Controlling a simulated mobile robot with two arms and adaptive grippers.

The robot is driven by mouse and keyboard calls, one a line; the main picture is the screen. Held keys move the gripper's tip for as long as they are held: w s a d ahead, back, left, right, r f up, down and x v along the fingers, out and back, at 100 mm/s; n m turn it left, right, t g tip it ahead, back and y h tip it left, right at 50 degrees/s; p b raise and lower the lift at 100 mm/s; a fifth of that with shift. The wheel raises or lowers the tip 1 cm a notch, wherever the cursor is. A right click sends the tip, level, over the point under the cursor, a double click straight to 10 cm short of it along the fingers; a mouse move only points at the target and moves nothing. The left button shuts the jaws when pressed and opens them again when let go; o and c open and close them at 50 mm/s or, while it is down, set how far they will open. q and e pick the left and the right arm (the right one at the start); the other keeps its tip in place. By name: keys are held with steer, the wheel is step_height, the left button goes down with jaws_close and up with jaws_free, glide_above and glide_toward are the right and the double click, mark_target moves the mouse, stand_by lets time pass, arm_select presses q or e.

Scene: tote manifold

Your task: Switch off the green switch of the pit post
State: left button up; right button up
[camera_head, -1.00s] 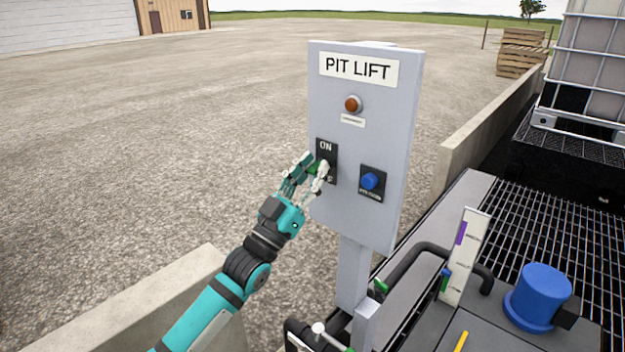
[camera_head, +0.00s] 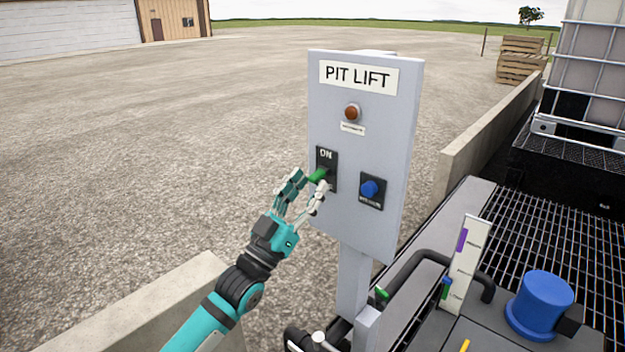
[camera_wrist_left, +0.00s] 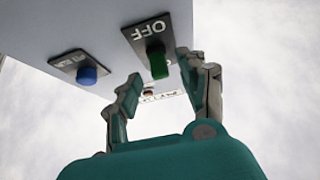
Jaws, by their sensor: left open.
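The pit post (camera_head: 345,225) is a grey panel labelled PIT LIFT. Its green switch (camera_head: 318,174) is a lever on a black plate marked ON at the top. In the left wrist view the green switch (camera_wrist_left: 158,64) sticks out of the plate, beside the word OFF; I cannot tell for sure which position it is in. My left gripper (camera_head: 307,183) is open, just in front of and below the lever. In the left wrist view its two fingers stand on either side of the lever, with no clear contact. My right gripper is not in view.
A blue knob (camera_head: 370,188) sits right of the switch, and a red-brown lamp (camera_head: 352,112) above it. Right of the post are a black hose, a blue cap (camera_head: 540,303) and a grating (camera_head: 545,235). A low concrete wall (camera_head: 150,305) stands at lower left.

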arm_select(q)
steer(key=v, duration=0.9)
steer(key=shift+s+a+f, duration=0.25)
